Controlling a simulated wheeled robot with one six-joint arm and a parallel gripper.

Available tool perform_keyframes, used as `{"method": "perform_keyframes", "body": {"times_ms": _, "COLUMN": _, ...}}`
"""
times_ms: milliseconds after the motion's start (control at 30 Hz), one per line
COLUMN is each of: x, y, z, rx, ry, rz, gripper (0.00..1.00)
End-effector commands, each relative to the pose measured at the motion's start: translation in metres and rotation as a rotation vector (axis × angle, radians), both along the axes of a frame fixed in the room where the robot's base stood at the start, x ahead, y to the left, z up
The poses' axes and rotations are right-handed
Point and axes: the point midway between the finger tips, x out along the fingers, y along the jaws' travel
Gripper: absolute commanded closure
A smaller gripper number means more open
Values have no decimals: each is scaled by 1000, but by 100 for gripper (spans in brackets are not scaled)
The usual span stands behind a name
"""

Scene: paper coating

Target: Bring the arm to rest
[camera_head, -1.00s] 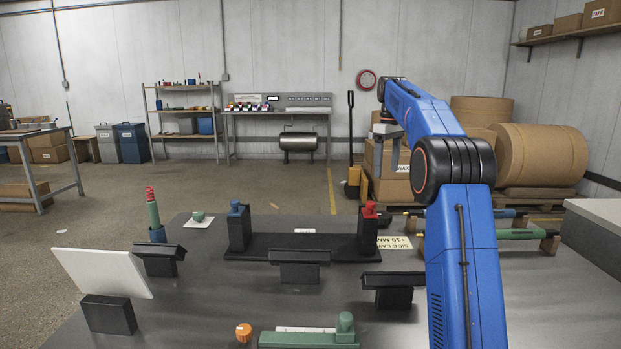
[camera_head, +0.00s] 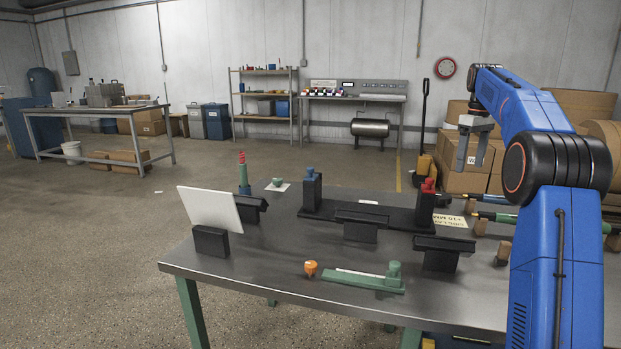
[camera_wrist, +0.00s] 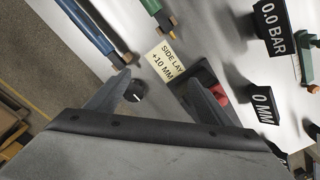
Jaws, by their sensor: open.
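My blue arm rises at the right of the head view, bent at its black elbow, with the forearm reaching back. My gripper (camera_head: 472,162) hangs from its end, fingers down, beyond the right back part of the metal table (camera_head: 240,262). It is open with nothing between the fingers. In the wrist view my gripper (camera_wrist: 160,78) shows two spread fingers above the table, with a black knob (camera_wrist: 135,91), a "SIDE LAY +10 MM" card (camera_wrist: 168,62) and a red part (camera_wrist: 219,94) seen beyond and between them.
On the table are a tilted white panel (camera_head: 210,209), a black bar with blue-topped (camera_head: 312,190) and red-topped posts (camera_head: 426,204), black displays, an orange knob (camera_head: 310,268) and a green tool (camera_head: 365,281). Boxes and paper rolls stand behind my arm. Floor at left is open.

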Motion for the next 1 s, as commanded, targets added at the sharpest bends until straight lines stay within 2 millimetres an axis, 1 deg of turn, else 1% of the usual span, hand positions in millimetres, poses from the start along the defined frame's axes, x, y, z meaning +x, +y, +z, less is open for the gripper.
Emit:
{"method": "perform_keyframes", "body": {"times_ms": 67, "x": 0, "y": 0, "z": 0, "rx": 0, "ry": 0, "rz": 0, "gripper": 26}}
{"method": "perform_keyframes", "body": {"times_ms": 367, "x": -15, "y": 14, "z": 8, "rx": -4, "ry": -15, "rz": -17, "gripper": 26}}
{"method": "perform_keyframes", "body": {"times_ms": 633, "x": -39, "y": 33, "z": 17, "rx": -9, "ry": -37, "rz": -45, "gripper": 26}}
{"method": "perform_keyframes", "body": {"times_ms": 733, "x": -52, "y": 43, "z": 22, "rx": -12, "ry": -50, "rz": -59, "gripper": 26}}
{"method": "perform_keyframes", "body": {"times_ms": 833, "x": -71, "y": 57, "z": 26, "rx": -14, "ry": -67, "rz": -78, "gripper": 26}}
{"method": "perform_keyframes", "body": {"times_ms": 1000, "x": -114, "y": 83, "z": 30, "rx": -16, "ry": -103, "rz": -121, "gripper": 26}}
